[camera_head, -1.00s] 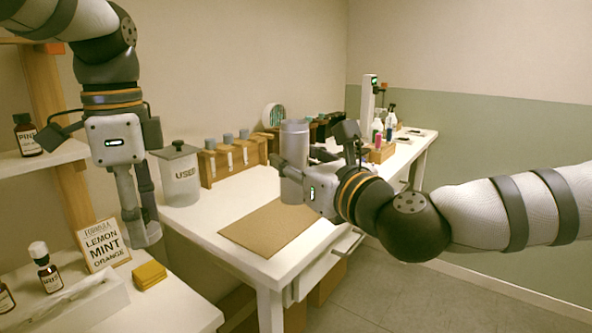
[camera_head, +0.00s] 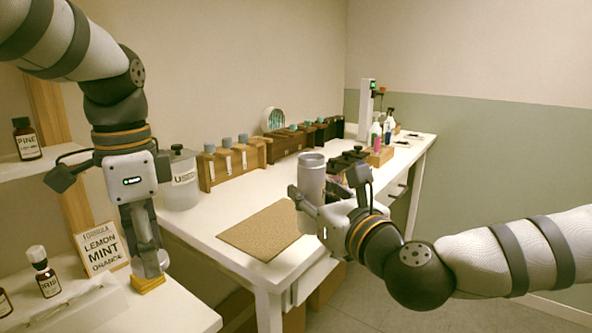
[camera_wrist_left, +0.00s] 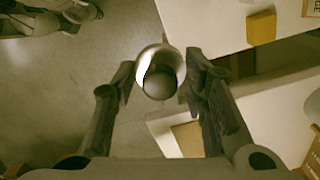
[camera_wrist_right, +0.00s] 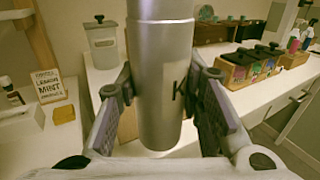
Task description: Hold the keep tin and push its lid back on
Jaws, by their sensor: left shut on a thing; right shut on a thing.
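The keep tin (camera_head: 312,178) is a grey metal cylinder. It stands nearly upright, and its open top faces up. My right gripper (camera_head: 309,208) is shut around it, above the near right side of the table. In the right wrist view the tin (camera_wrist_right: 162,75) fills the middle, with a letter K partly visible. My left gripper (camera_head: 148,258) is shut on the round grey lid (camera_wrist_left: 153,58), which has a dark round middle. It hangs pointing down at the left, well apart from the tin.
A brown mat (camera_head: 262,232) lies on the white table, left of the tin. A USED jar (camera_head: 182,188) and wooden racks (camera_head: 232,165) line the back. Bottles, a LEMON MINT ORANGE card (camera_head: 102,248) and a yellow block (camera_head: 146,284) sit at lower left.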

